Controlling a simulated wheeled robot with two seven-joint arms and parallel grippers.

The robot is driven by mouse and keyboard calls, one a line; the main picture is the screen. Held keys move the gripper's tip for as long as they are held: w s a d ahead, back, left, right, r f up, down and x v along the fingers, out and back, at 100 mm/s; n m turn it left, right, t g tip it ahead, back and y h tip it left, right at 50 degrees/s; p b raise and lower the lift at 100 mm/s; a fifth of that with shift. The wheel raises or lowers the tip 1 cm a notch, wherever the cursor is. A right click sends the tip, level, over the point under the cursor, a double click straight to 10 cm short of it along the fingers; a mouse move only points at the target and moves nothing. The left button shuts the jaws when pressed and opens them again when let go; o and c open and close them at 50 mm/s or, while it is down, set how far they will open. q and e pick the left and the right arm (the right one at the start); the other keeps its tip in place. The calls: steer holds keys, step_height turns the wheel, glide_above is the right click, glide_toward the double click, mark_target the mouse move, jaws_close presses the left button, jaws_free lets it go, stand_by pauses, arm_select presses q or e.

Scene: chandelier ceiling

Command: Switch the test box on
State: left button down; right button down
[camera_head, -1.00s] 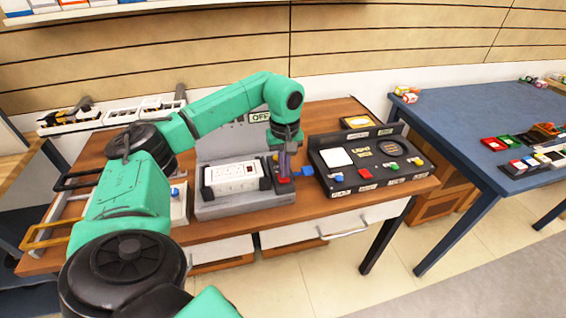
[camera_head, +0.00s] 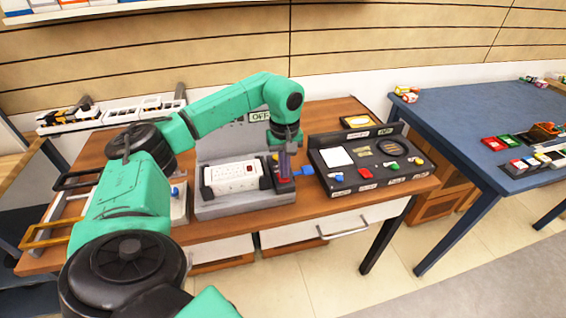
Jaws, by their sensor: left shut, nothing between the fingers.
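The grey test box (camera_head: 240,209) stands on the wooden bench and holds a white power strip (camera_head: 236,178). An upright "OFF" label (camera_head: 259,116) shows at its back. A small dark block with a red part (camera_head: 284,187) sits at its right end, and a blue plug-like piece (camera_head: 303,170) sticks out beside it. My left gripper (camera_head: 285,174) points straight down over this block, its fingers shut and empty. Its tips are at or just above the red part; contact cannot be told. My right gripper is not in view.
A black panel (camera_head: 345,189) with coloured buttons stands just right of the test box. A tray with a blue knob (camera_head: 176,192) is to the left, partly behind my arm. A blue table (camera_head: 440,130) with small items is at right.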

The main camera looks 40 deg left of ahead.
arm_select(q)
steer(key=shift+f+b, duration=0.45)
steer(key=shift+f, duration=0.35)
steer(key=shift+r, duration=0.1)
step_height(320, 180, up, 7)
steer(key=p, duration=0.6)
stand_by(0.4)
